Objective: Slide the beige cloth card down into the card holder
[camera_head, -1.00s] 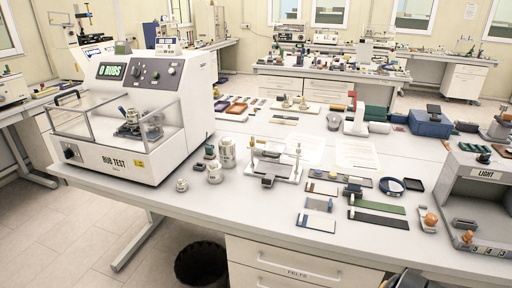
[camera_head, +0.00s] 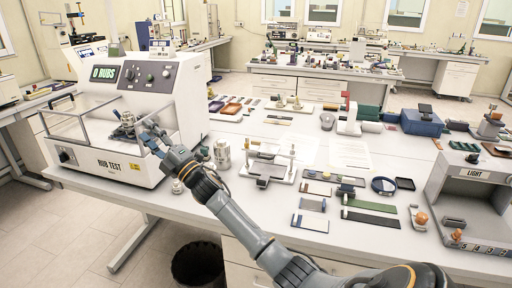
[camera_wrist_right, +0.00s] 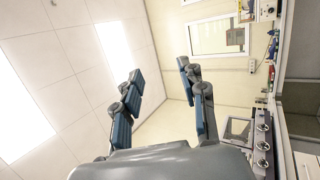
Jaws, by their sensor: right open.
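My right gripper (camera_head: 151,136) is in front of the open bay of the white RUB TEST machine (camera_head: 155,88). In the right wrist view its two blue-padded fingers (camera_wrist_right: 160,70) stand wide apart with nothing between them. I cannot surely pick out the beige cloth card. Small flat cards and strips lie at the table's front, among them a pale card (camera_head: 310,222) and a dark green strip (camera_head: 370,218). I cannot tell which thing is the card holder. My left gripper is out of view.
A metal canister (camera_head: 222,154) stands close beside my right forearm. A rig with upright posts (camera_head: 292,160) is farther right, and a grey LIGHT box (camera_head: 470,195) stands at the right end. White paper sheets (camera_head: 349,153) lie mid-table.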

